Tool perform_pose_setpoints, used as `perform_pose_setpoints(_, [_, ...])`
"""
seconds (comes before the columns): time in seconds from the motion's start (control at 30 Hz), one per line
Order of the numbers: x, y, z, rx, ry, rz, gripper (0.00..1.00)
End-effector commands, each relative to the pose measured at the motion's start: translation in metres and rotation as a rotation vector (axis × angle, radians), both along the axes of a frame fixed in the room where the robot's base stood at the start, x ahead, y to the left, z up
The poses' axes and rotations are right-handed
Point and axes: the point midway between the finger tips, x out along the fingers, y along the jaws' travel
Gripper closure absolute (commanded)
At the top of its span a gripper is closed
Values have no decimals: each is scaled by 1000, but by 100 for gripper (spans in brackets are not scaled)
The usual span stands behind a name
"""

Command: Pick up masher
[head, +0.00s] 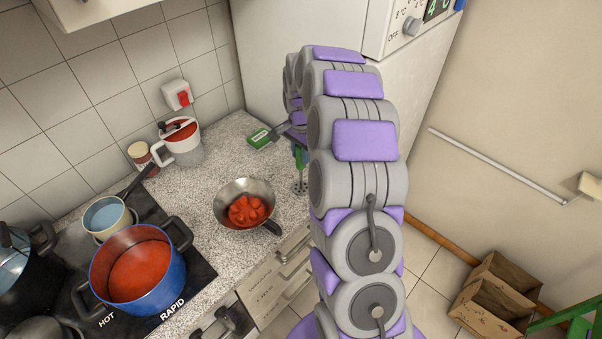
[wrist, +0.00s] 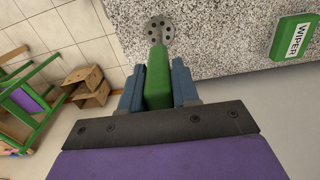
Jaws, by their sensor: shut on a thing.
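The masher (wrist: 158,78) has a green handle and a round grey perforated head. In the wrist view its handle lies between the two blue fingers of my gripper (wrist: 158,88), which is shut on it. The perforated head points away from my gripper, over the edge of the granite counter. In the head view the masher (head: 299,186) shows as a green handle and hanging head beside my arm. My gripper is mostly hidden behind the arm there. I cannot tell whether the masher's head touches the counter.
A blue pot (head: 178,283) of red sauce sits on the stove, and a mug (head: 184,150) stands near the wall.

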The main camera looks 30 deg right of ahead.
Motion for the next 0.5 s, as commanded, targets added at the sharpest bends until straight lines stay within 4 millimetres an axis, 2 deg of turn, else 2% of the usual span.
perform_pose_setpoints(0.03, [0, 0, 0, 0, 0, 0, 85])
perform_pose_setpoints(0.2, [0, 0, 0, 0, -1, 0, 100])
perform_pose_setpoints(0.5, [0, 0, 2, -1, -1, 0, 100])
